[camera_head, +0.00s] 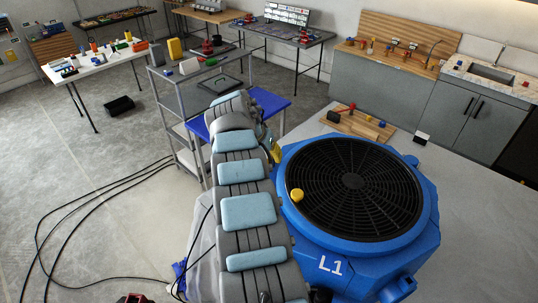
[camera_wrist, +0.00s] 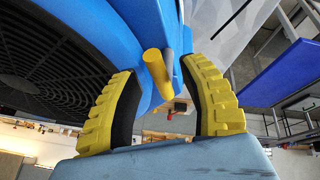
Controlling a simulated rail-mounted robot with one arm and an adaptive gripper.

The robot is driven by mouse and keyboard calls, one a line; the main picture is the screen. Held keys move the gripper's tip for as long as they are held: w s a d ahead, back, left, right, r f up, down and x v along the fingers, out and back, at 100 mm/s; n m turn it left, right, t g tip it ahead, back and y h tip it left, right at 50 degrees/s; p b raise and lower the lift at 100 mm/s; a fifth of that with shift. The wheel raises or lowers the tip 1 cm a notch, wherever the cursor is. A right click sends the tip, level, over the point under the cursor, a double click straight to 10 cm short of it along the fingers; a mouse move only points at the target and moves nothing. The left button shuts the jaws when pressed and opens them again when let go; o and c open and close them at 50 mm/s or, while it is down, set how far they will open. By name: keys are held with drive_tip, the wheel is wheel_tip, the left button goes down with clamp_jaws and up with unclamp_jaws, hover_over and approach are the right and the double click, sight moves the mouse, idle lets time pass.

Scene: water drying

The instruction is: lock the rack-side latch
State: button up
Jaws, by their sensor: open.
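A blue machine marked L1 (camera_head: 330,265) with a round black grille (camera_head: 352,185) stands on the pale table. A yellow cylindrical latch handle (camera_wrist: 157,74) with a grey part behind it sticks out from the blue body in the wrist view. My gripper (camera_wrist: 158,67) is open, one yellow ribbed finger on each side of that handle; contact cannot be told. In the head view my gripper (camera_head: 274,150) is at the machine's far left edge, mostly hidden by my arm, and that handle is not clear there. Another yellow knob (camera_head: 297,195) sits at the grille's near left.
A blue-topped table (camera_head: 265,102) and a grey rack (camera_head: 185,115) stand beyond my arm. A wooden board with small parts (camera_head: 360,123) and a small black-and-white block (camera_head: 421,138) lie behind the machine. Cables (camera_head: 85,200) run over the floor at left.

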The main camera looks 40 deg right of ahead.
idle(0.3)
drive_tip(key=shift+f, duration=0.1)
clamp_jaws()
